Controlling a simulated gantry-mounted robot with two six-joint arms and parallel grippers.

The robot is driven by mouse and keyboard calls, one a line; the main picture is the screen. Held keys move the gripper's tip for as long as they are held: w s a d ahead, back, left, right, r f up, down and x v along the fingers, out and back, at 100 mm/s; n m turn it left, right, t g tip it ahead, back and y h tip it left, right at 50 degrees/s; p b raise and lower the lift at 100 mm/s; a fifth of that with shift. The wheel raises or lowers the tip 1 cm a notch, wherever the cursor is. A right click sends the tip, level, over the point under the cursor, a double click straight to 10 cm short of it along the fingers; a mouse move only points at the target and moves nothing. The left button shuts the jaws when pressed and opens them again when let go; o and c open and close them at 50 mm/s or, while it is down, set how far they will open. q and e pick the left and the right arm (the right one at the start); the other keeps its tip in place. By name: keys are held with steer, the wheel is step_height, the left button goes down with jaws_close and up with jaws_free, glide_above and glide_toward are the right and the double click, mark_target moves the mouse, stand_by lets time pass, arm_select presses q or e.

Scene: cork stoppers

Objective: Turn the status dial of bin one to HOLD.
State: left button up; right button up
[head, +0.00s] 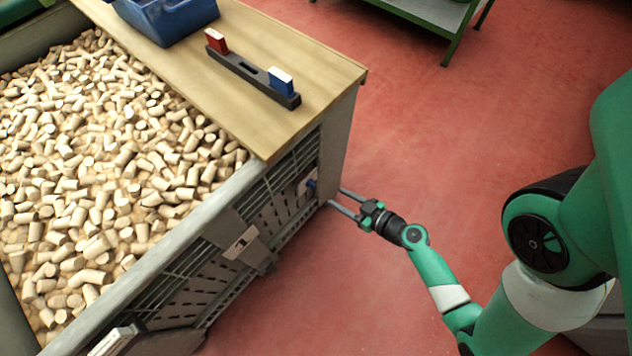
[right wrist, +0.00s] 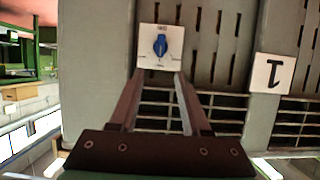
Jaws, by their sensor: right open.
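The status dial is a blue knob on a white plate on the slatted side of the cork bin. It shows in the head view (head: 311,184) and in the right wrist view (right wrist: 161,46). Its lettering is too small to read surely, and the knob looks roughly upright in the wrist view. A white plate with an upside-down 1 (right wrist: 269,74) sits to its right in the wrist view. My right gripper (head: 336,197) is open and empty, its fingers pointing at the dial; in the wrist view its fingertips (right wrist: 160,77) end just below the knob, apart from it. My left gripper is out of view.
The bin (head: 200,222) is full of corks. A wooden board (head: 285,60) across its corner carries a blue tray (head: 170,25) and a black holder (head: 250,72) with a red and a blue block. Red floor (head: 430,130) is clear around my right arm.

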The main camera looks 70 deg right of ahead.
mark_target(314, 184)
steer(key=x, duration=1)
steer(key=shift+w, duration=0.3)
steer(key=shift+d, duration=0.15)
steer(key=shift+s, duration=0.1)
jaws_close()
